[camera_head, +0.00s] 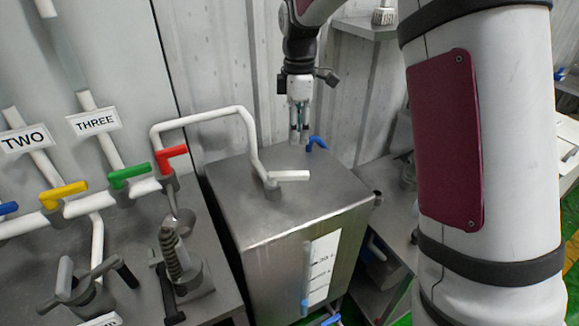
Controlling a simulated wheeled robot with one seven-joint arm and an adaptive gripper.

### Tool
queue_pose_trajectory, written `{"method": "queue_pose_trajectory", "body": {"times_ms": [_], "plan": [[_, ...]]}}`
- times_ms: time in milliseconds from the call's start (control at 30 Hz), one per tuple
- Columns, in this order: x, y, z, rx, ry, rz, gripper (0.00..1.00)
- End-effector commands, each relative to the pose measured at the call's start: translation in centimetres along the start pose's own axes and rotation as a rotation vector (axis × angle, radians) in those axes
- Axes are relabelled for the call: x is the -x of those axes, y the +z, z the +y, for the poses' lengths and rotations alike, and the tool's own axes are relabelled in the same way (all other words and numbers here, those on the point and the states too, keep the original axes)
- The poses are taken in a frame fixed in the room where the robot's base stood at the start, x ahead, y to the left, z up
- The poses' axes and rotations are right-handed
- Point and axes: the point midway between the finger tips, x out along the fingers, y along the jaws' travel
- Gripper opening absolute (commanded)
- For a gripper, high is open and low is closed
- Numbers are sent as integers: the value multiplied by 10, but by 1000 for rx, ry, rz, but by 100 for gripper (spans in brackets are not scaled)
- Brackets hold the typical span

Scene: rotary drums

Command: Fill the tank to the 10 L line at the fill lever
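The metal tank (250,215) stands in the middle, with a white pipe (200,118) running into its top. A white lever (288,176) sits at that pipe's end, pointing right. A blue lever (317,142) stands at the tank top's back edge. A white level scale (321,266) is on the tank's front; its marks are too small to read, and a blue marker (304,306) shows near its bottom. My gripper (299,138) points down over the tank's back edge, just left of the blue lever. Its fingers are close together; whether they touch anything is unclear.
Yellow (63,194), green (129,175) and red (171,157) handles line the pipe at left, near signs TWO and THREE. A bench with a spring device (174,255) stands left of the tank. My arm blocks much of the right side.

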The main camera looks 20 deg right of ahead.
Motion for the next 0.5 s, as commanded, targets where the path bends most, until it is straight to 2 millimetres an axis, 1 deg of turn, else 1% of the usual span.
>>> {"method": "queue_pose_trajectory", "body": {"times_ms": [400,500], "plan": [[-79,0,-3,-2,-5,-2,38],[-96,0,-3,-2,-5,-2,38]]}}
